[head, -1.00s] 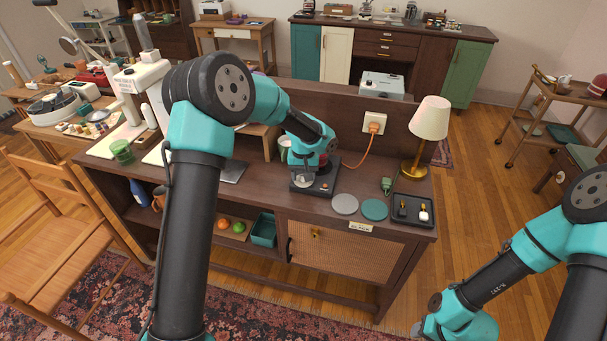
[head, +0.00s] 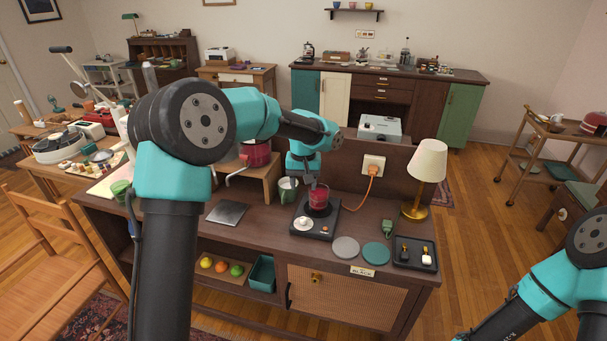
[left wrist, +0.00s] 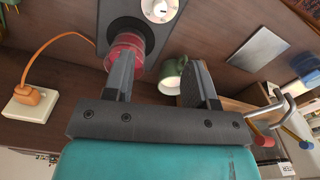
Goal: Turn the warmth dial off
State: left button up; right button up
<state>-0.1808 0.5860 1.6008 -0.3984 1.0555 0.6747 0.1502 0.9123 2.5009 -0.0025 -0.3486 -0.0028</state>
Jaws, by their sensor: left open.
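The black warmer (head: 297,231) stands on the dark wooden counter, with a round white dial (head: 304,223) on its top near the front left. A red glass (head: 319,197) sits on its round plate behind the dial. In the left wrist view, the white dial (left wrist: 158,8) is cut by the top edge, and the red glass (left wrist: 124,52) is partly behind one finger. My left gripper (head: 313,182) is above the warmer near the red glass, apart from the dial. Its fingers (left wrist: 160,68) are open with nothing between them. My right gripper is out of view.
A green mug (head: 287,190) stands just left of the warmer. An orange cord runs to the wall socket (head: 373,165). Grey and teal coasters (head: 376,254), a black tray (head: 428,254) and a lamp (head: 427,165) are at right.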

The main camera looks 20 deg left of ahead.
pick_arm(q)
jog(key=shift+r, duration=1.6)
